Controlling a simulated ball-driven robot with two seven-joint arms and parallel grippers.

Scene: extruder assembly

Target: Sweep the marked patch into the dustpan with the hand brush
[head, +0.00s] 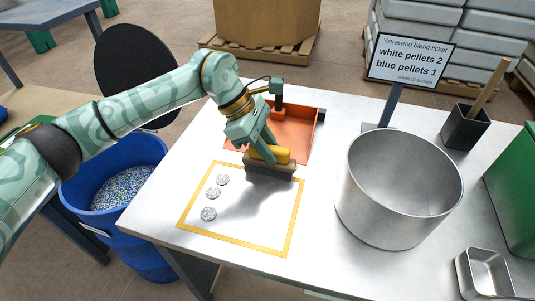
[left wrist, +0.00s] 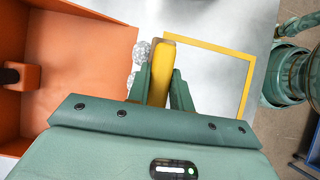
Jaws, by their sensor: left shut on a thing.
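The hand brush (head: 271,172), with a yellow handle and a brown block, is at the upper edge of the marked patch (head: 252,226) in the head view. My left gripper (head: 267,150) is shut on its handle. In the left wrist view the yellow handle (left wrist: 160,72) sits between the fingers; the bristles are hidden. The patch is outlined in yellow on the table. Three small clear piles (head: 213,193) lie in a row along its left side. The orange dustpan (head: 302,122) lies just beyond the brush, and fills the left of the wrist view (left wrist: 75,60). My right gripper is not seen.
A large metal pot (head: 385,205) stands right of the patch. Behind it are a recipe sign (head: 410,60) and a black holder (head: 466,128) with a wooden-handled tool. A metal tray (head: 484,272) is at the lower right. A blue pellet bin (head: 115,188) stands left of the table.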

